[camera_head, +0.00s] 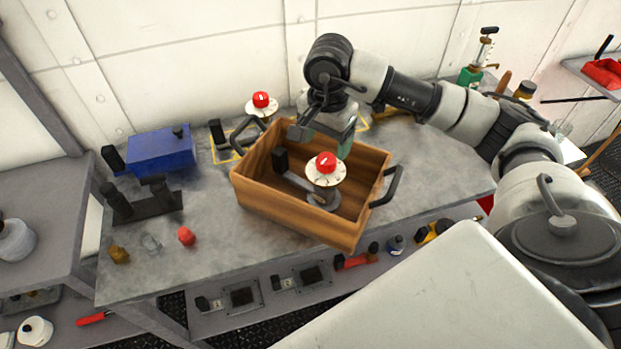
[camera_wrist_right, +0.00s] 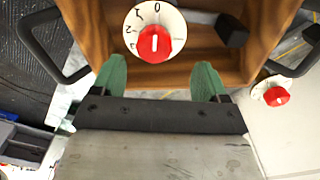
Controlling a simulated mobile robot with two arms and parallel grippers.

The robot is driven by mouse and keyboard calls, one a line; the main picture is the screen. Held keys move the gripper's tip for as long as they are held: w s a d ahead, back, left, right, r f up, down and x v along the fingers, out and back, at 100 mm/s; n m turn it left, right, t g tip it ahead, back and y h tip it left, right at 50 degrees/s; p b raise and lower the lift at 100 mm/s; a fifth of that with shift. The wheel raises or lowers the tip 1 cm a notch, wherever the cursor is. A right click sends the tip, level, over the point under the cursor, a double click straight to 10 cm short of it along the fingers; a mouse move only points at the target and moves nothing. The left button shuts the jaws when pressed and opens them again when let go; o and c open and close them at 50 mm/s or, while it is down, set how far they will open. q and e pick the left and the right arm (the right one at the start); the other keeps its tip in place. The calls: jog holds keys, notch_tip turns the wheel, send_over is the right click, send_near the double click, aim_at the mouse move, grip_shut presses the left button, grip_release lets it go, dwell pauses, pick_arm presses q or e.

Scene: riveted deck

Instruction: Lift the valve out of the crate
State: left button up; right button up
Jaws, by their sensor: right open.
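The valve (camera_head: 325,172) has a red knob on a white numbered dial and a grey base. It stands inside the wooden crate (camera_head: 270,200), near the crate's right side. In the right wrist view the valve's dial (camera_wrist_right: 154,32) lies just beyond my fingertips, between their lines. My right gripper (camera_head: 338,140) is over the crate's back part, behind the valve. Its green fingers (camera_wrist_right: 160,78) are apart with nothing between them. A dark-ended lever (camera_head: 285,165) lies in the crate beside the valve. My left gripper is not in view.
The crate's dark handles (camera_head: 386,186) stick out at both ends. A second red-knobbed valve (camera_head: 261,103) stands behind the crate. A blue box (camera_head: 162,150), a black holder (camera_head: 142,200) and a red knob (camera_head: 186,236) are on the bench's left. The bench right of the crate is clear.

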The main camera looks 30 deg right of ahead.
aim_at(326, 158)
jog(key=f+p, duration=0.1)
jog(key=f, duration=0.1)
jog(key=s+f+p, duration=0.1)
jog(key=f, duration=0.1)
jog(key=shift+a+f, duration=0.1)
jog(key=shift+f, duration=0.05)
jog(key=shift+w+f, duration=0.1)
jog(key=shift+f, duration=0.4)
jog(key=shift+r, duration=0.1)
grip_shut()
